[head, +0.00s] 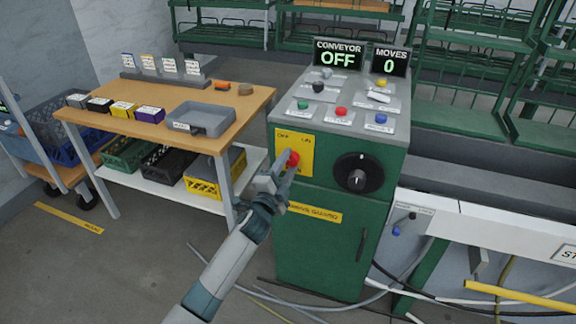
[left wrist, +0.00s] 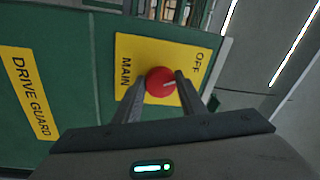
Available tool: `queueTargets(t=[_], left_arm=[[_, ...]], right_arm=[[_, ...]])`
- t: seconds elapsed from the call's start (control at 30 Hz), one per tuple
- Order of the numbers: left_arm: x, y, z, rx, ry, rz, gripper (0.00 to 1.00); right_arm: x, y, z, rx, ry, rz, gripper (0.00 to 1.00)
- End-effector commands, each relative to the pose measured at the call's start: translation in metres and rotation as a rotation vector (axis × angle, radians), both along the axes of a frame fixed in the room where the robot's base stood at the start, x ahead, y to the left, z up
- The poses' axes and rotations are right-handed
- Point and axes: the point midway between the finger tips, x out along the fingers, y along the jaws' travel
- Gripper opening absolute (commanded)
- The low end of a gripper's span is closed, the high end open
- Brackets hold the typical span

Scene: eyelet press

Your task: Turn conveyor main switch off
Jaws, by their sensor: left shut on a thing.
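The main switch is a red knob (head: 292,159) on a yellow plate (head: 307,146) at the upper left of the green cabinet's front. In the left wrist view the red knob (left wrist: 160,84) sits between my fingers, and the yellow plate (left wrist: 134,50) reads MAIN and OFF. My left gripper (head: 289,163) is shut on the knob, with one finger on each side of it. The conveyor display (head: 338,57) on top of the cabinet reads OFF. My right gripper is not in view.
The green cabinet (head: 318,236) also carries a black dial (head: 358,174) and a top panel with coloured buttons. A wooden table (head: 165,99) with a grey tray (head: 201,119) stands to the left. Cables (head: 375,292) lie on the floor at the cabinet's foot.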

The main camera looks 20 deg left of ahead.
Motion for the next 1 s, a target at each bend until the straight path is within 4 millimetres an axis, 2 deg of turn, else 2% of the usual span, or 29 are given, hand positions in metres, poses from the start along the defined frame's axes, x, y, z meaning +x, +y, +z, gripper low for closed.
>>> queueTargets(t=[0.33,0.87,0.9,0.97,1.0], left_arm=[[0.0,-0.0004,-0.0007,-0.194,0.007,0.001,0.14],[0.0002,0.0,-0.0005,-0.232,0.009,0.001,0.14],[0.0002,0.0,-0.0005,-0.232,0.009,0.001,0.39],[0.0001,-0.0001,-0.0005,-0.232,0.009,0.001,0.54],[0.0002,-0.0001,-0.0006,-0.231,0.008,0.001,0.55]], right_arm=[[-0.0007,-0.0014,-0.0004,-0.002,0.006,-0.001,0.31],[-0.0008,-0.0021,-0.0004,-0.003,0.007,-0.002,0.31],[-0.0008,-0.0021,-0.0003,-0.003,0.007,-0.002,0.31],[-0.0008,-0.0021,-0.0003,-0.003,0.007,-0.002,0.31],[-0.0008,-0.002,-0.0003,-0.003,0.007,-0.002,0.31]])
